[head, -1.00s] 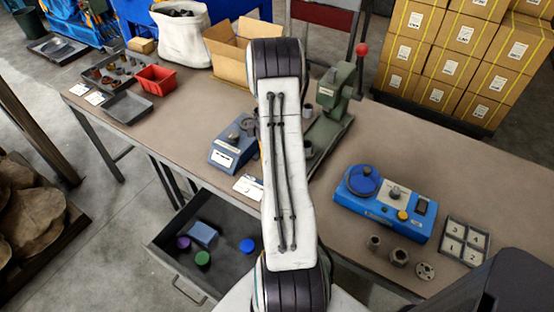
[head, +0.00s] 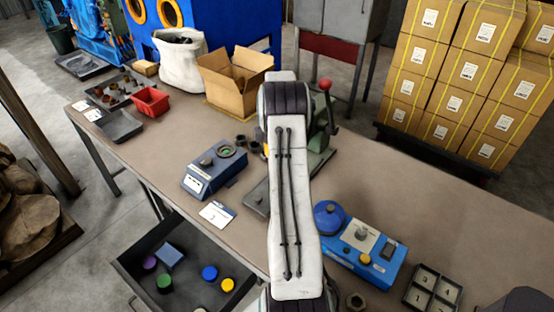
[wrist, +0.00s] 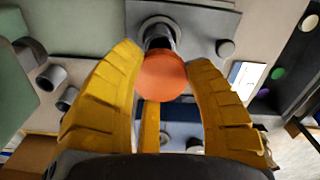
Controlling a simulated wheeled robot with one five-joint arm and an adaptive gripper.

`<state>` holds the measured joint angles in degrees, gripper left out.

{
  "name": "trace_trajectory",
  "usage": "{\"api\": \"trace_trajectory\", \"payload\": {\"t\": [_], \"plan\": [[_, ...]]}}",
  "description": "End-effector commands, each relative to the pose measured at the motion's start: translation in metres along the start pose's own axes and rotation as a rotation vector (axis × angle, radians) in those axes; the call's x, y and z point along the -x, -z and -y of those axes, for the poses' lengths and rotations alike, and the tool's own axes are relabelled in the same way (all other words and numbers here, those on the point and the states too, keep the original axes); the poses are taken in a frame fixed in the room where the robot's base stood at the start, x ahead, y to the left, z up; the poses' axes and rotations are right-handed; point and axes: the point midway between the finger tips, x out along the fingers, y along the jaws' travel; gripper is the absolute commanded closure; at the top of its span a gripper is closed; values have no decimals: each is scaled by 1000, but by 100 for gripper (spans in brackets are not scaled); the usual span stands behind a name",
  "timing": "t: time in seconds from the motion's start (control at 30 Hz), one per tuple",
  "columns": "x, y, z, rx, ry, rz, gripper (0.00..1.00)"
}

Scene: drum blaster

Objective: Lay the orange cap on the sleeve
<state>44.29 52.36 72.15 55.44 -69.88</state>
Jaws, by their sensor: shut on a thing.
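In the wrist view the orange cap (wrist: 162,76) sits between the yellow fingers of my gripper (wrist: 163,80), which is shut on it. A grey hollow cylinder, apparently the sleeve (wrist: 158,32), stands on a dark plate just beyond the cap. The cap overlaps the sleeve's near part in the picture; I cannot tell whether they touch.
The green press (head: 322,142) with a red knob stands behind my arm. A blue-grey device (head: 214,170) is on its left, a blue device (head: 362,250) on its right. The open drawer (head: 135,262) holds several coloured caps. Two grey cylinders (wrist: 50,77) (wrist: 68,98) stand nearby.

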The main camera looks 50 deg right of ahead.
Motion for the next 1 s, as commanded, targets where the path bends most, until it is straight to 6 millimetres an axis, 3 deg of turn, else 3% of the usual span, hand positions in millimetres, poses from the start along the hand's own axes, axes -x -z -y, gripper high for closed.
{"api": "trace_trajectory", "payload": {"t": [0.8, 1.0], "plan": [[-50, -1, 0, 1, 1, 1, 65], [-55, -1, 0, 1, 1, 0, 65]]}}
